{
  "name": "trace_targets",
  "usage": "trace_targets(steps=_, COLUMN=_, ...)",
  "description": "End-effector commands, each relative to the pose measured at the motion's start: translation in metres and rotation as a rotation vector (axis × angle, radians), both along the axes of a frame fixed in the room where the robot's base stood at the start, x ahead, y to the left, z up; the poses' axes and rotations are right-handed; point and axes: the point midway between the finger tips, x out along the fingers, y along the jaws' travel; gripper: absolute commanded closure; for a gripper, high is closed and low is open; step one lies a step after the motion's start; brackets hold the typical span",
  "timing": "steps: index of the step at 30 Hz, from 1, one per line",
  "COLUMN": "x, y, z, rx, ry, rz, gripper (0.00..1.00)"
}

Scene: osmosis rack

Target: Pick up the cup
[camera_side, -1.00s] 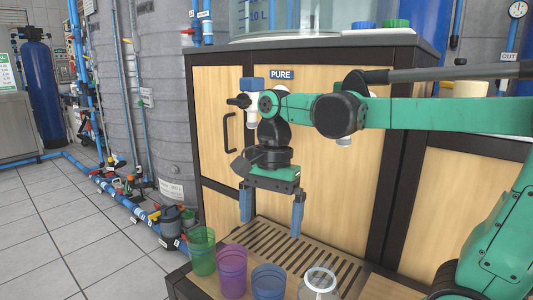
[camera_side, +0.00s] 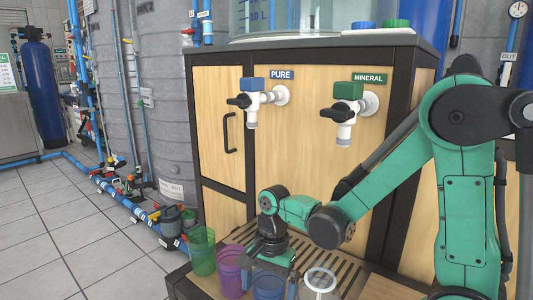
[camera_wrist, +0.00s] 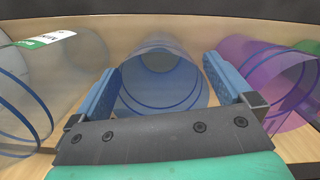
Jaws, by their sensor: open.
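Several translucent cups stand in a row at the front of the wooden shelf. In the side view they are a green cup (camera_side: 202,256), a purple cup (camera_side: 229,272), a blue cup (camera_side: 268,288) and a clear cup (camera_side: 319,284). My gripper (camera_side: 270,276) is down at the blue cup and hides part of it. In the wrist view my open gripper (camera_wrist: 161,80) has one blue finger on each side of the blue cup (camera_wrist: 160,65). I cannot tell whether the fingers touch it. The purple cup (camera_wrist: 255,62) is close outside the right finger.
The clear cup with a green label (camera_wrist: 40,85) is close outside the left finger. Behind the row is a slotted drip grate (camera_side: 330,255). The PURE tap (camera_side: 255,98) and MINERAL tap (camera_side: 347,110) are on the cabinet above.

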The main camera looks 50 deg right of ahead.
Motion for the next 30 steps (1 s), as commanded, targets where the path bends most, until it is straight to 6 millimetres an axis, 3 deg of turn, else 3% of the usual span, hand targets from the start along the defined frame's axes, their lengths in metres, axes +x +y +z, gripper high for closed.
trace_targets(steps=6, x=-0.001, y=0.002, z=-0.014, rx=0.0, ry=-0.001, rz=0.0, gripper=0.0)
trace_targets(steps=15, x=-0.001, y=0.002, z=-0.016, rx=0.0, ry=0.0, rz=0.0, gripper=0.0)
trace_targets(steps=21, x=-0.001, y=0.002, z=-0.015, rx=0.0, ry=-0.001, rz=0.0, gripper=0.57)
trace_targets(steps=23, x=-0.001, y=0.002, z=-0.015, rx=0.0, ry=-0.001, rz=0.0, gripper=0.71)
trace_targets(steps=30, x=-0.001, y=0.002, z=-0.015, rx=0.0, ry=-0.001, rz=0.0, gripper=0.72)
